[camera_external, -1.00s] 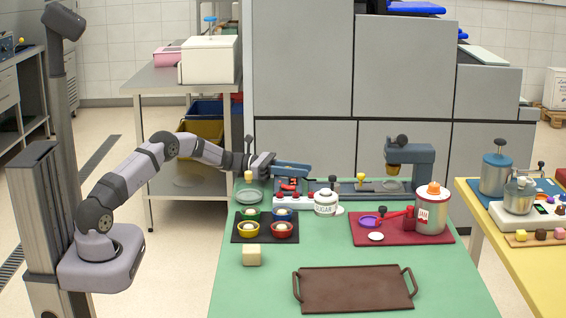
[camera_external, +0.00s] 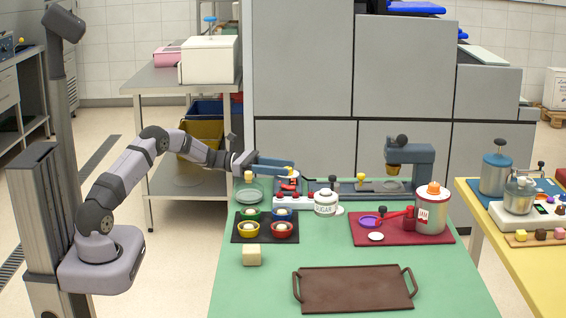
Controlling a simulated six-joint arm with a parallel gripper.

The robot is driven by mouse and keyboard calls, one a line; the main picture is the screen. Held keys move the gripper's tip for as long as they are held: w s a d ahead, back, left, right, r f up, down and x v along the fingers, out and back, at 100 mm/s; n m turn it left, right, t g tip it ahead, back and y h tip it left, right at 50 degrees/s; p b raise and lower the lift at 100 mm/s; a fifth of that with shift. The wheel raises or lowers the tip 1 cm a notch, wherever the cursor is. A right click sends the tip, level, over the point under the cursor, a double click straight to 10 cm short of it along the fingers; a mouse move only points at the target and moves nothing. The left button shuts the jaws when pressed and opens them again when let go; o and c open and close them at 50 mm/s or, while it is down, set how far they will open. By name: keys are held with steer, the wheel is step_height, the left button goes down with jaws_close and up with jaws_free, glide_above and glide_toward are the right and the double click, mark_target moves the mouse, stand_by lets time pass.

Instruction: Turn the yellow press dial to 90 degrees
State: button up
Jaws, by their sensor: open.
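The grey-blue press (camera_external: 424,158) stands at the back of the green table, with a long low base running left from it. A small yellow knob (camera_external: 361,177) stands upright on that base, left of the press head; its exact angle is too small to read. My gripper (camera_external: 287,169) is open, with its blue fingers pointing right above the back left of the table. A small red and white part with a yellow top (camera_external: 290,170) shows right by the fingertips. I cannot tell whether the fingers touch it, or which yellow part is the dial.
A white sugar jar (camera_external: 325,203) and a black knob (camera_external: 332,181) stand right of my gripper. A dark tray with several coloured bowls (camera_external: 237,239) lies in front. The brown tray (camera_external: 355,290) is at the front.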

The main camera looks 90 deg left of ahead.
steer(key=shift+s+a, duration=0.2)
steer(key=shift+s, duration=0.5)
steer(key=b+v, duration=0.1)
steer(key=v, duration=0.3)
steer(key=shift+f, duration=0.1)
steer(key=shift+p+x, duration=0.4)
steer(key=shift+x, duration=3.35)
steer(key=c, duration=1)
